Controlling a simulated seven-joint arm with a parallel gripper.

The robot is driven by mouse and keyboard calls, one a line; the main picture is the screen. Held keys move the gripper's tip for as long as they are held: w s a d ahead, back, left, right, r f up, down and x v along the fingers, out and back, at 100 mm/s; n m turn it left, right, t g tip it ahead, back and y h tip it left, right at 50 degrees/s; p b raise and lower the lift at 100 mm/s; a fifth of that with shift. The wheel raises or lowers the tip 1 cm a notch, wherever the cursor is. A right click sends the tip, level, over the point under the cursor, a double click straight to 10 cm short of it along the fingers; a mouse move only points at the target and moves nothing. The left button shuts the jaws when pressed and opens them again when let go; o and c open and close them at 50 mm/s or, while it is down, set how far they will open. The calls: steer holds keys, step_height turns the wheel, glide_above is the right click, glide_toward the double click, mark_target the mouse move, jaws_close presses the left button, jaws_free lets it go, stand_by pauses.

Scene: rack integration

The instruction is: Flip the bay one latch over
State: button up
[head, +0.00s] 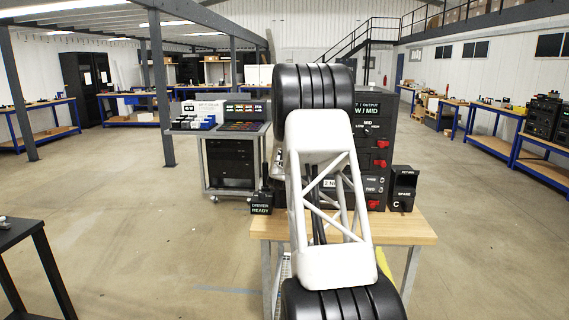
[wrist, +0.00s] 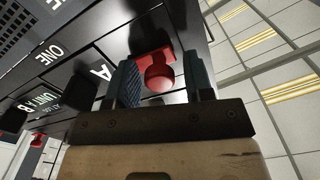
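In the wrist view a red latch (wrist: 157,72) with a rounded knob sits on a dark panel (wrist: 92,70) marked "ONE" and "A". My gripper (wrist: 163,82) is open, with one finger on each side of the red knob. The left finger is very near the knob; I cannot tell whether it touches. A gap shows on the right. In the head view the dark rack unit (head: 375,115) stands on a wooden-topped bench (head: 415,228). My arm covers its middle and left, hiding the gripper and the latch there.
Other red parts (head: 380,163) show on the rack's right side. A grey cart (head: 230,165) stands behind left. The floor around is open.

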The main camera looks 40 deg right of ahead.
jaws_close()
steer(key=shift+s+d, duration=0.9)
steer(key=shift+s, duration=0.05)
steer(key=shift+d+f, duration=0.1)
steer(key=shift+c, duration=0.3)
jaws_free()
steer(key=shift+s, duration=0.1)
steer(key=shift+o, duration=1.2)
steer(key=v, duration=0.7)
steer(key=shift+s+a, duration=0.25)
steer(key=shift+a, duration=0.1)
